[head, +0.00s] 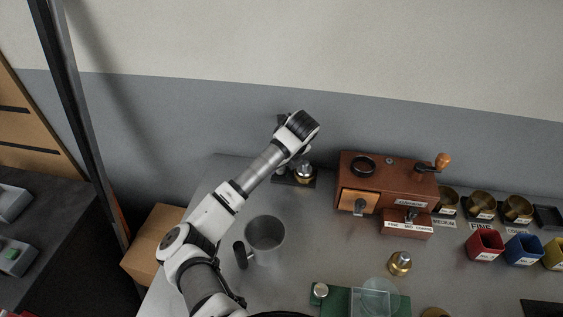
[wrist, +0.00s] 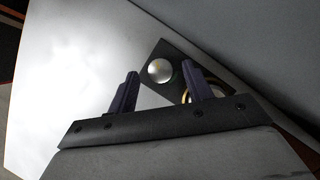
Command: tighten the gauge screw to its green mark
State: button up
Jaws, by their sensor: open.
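My gripper (wrist: 160,80) is open and empty in the wrist view. A round silver knob (wrist: 159,70) shows between its fingertips, on a black base plate (wrist: 182,62). A brass-rimmed round part (wrist: 187,96) of the same fixture is partly hidden behind the right finger. In the head view this black base (head: 310,184) with its brass-rimmed part (head: 303,175) stands at the back of the table, partly hidden by my arm. I cannot tell which part is the gauge screw, nor whether a finger touches the knob. No green mark can be made out on the fixture.
A metal mug (head: 265,238) stands beside my arm. Brass cups (head: 481,205), coloured bins (head: 486,245) and a green board (head: 335,303) lie further right and front. The wall is close behind.

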jog(key=shift+w+a+f, duration=0.1)
jog(key=shift+w+f, duration=0.1)
jog(key=shift+f, duration=0.45)
jog(key=c, duration=1)
jog(key=shift+o, duration=0.2)
jog(key=shift+f+b, duration=0.1)
jog(key=shift+b, duration=0.3)
